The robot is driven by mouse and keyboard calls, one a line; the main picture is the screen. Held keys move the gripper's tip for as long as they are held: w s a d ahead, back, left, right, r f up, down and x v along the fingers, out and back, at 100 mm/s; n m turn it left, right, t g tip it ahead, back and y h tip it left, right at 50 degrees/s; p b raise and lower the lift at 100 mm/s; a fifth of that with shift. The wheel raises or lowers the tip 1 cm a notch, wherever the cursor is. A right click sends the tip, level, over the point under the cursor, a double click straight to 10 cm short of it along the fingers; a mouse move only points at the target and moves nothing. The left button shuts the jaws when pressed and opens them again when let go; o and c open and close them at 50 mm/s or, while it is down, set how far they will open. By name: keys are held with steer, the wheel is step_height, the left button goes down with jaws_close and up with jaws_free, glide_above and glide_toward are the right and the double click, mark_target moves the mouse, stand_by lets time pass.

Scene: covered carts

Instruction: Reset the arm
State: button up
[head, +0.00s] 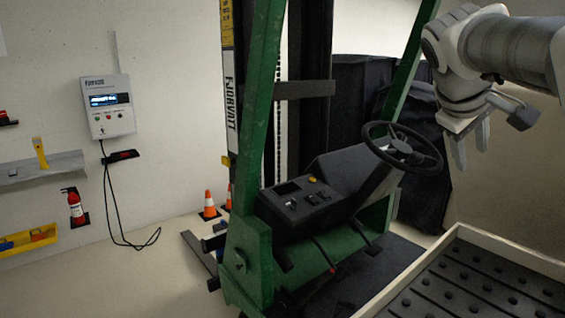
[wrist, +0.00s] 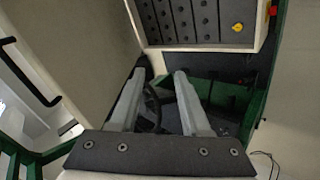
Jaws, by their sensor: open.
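My gripper (head: 470,148) hangs from my arm at the upper right of the head view, fingers pointing down. It is open and empty, held in the air to the right of the black steering wheel (head: 402,147). In the wrist view my gripper (wrist: 155,88) shows two grey fingers spread apart with nothing between them. The steering wheel shows partly behind the fingers there.
A green forklift (head: 262,240) with a dark control console (head: 300,197) fills the middle. A pale-rimmed tray (head: 405,275) with a dark studded floor stands at lower right. A wall charger box (head: 108,107), a fire extinguisher (head: 75,207) and orange cones (head: 209,205) are at left.

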steer(key=s+a+f+m+y+b, duration=0.1)
steer(key=s+a+f+y, duration=0.2)
steer(key=s+a+f, duration=0.6)
steer(key=s+a+f+m+y, duration=0.2)
steer(key=s+a+f+y, duration=0.1)
steer(key=s+a+f, duration=0.6)
step_height(320, 180, down, 5)
steer(key=shift+s+r+y+b, duration=0.2)
steer(key=shift+s+y+b, duration=0.1)
steer(key=shift+s+b, duration=0.15)
steer(key=shift+m, duration=0.3)
